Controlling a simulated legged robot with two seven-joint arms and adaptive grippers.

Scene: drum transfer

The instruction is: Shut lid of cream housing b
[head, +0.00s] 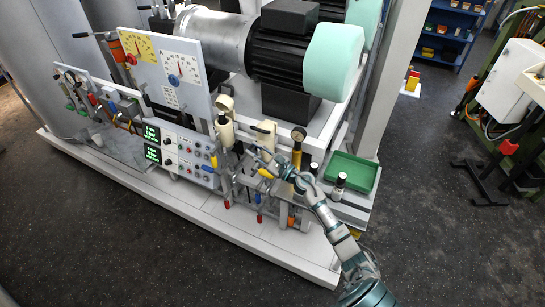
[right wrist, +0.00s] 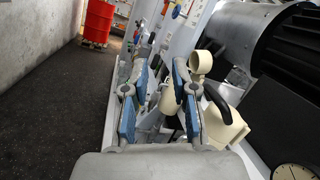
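Two cream housings stand on the skid. The left one (head: 226,131) is upright, with a round dial-like part above it. The right one (head: 264,132) has a black part on it; no label shows which is b. My right gripper (head: 260,160) is just in front of and below the right one. In the right wrist view, my right gripper (right wrist: 158,95) has its blue-padded fingers apart with nothing held. A cream body with a black handle (right wrist: 222,122) is right of the fingers, a round cream part (right wrist: 200,64) is above it, and a cream cylinder (right wrist: 167,97) shows between the fingers.
A yellow cylinder with a black gauge (head: 298,145) stands right of the gripper. A green tray (head: 352,171) and a small black-capped bottle (head: 339,186) are further right. A control panel (head: 178,153) is left, a motor (head: 290,50) behind. Several coloured handles surround the gripper below.

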